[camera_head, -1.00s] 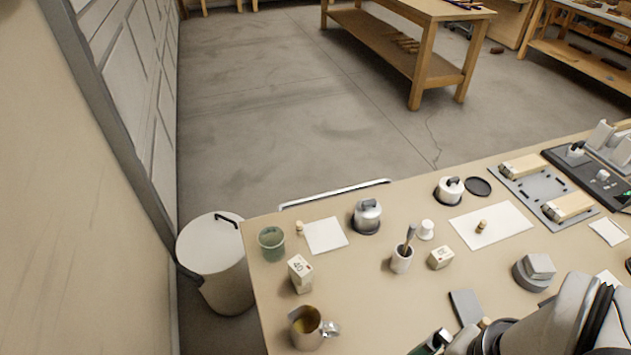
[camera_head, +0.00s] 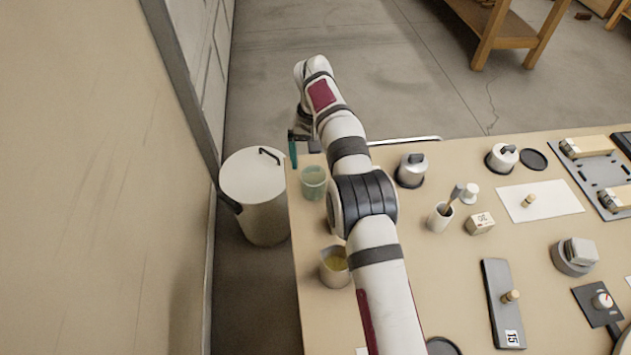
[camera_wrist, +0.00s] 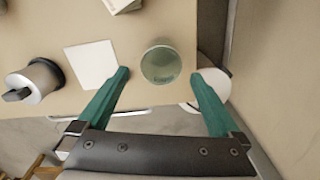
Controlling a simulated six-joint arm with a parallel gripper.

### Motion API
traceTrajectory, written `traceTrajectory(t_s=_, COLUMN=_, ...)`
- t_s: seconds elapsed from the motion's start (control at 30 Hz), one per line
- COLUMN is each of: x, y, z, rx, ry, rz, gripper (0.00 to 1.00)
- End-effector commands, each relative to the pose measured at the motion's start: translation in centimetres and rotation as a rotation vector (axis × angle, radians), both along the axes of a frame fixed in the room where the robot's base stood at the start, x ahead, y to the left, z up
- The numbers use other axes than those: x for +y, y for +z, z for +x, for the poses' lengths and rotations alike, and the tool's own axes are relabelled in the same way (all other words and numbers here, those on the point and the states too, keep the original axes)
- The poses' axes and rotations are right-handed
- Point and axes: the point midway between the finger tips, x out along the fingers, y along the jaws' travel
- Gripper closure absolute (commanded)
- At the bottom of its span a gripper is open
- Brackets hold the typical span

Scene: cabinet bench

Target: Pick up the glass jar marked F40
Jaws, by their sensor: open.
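A greenish glass jar (camera_head: 313,183) stands upright near the left corner of the bench. It also shows in the wrist view (camera_wrist: 161,62), seen from above. Faint marks show on it there, but I cannot read F40. My gripper (camera_wrist: 160,76) is open, with one teal finger to each side of the jar in the wrist view. The fingers look apart from the glass, and their height relative to it is unclear. In the head view only a teal finger shows clearly, just above and left of the jar.
A white square pad (camera_wrist: 92,64) lies beside the jar, with a lidded metal pot (camera_wrist: 38,80) beyond. A pitcher (camera_head: 335,267) stands nearer, partly behind my arm. A white bin (camera_head: 253,185) stands off the bench's left edge. My arm hides part of the bench.

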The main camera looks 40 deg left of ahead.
Motion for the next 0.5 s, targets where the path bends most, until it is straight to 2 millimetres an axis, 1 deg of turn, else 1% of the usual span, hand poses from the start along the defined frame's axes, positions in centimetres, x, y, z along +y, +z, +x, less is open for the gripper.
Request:
traceTrajectory(t_s=0.03, x=-0.1, y=-1.2, z=-0.1, rx=0.003, ry=-0.001, rz=-0.002, gripper=0.00)
traceTrajectory(t_s=0.1, x=0.0, y=-2.4, z=0.0, rx=0.001, ry=-0.001, rz=-0.001, gripper=0.00)
traceTrajectory(t_s=0.27, x=0.0, y=-4.0, z=0.0, rx=0.001, ry=-0.002, rz=-0.001, gripper=0.00)
traceTrajectory(t_s=0.4, x=0.1, y=-6.8, z=-0.2, rx=0.003, ry=-0.002, rz=-0.002, gripper=0.00)
traceTrajectory(t_s=0.5, x=0.1, y=-8.4, z=-0.2, rx=0.000, ry=-0.004, rz=0.000, gripper=0.00)
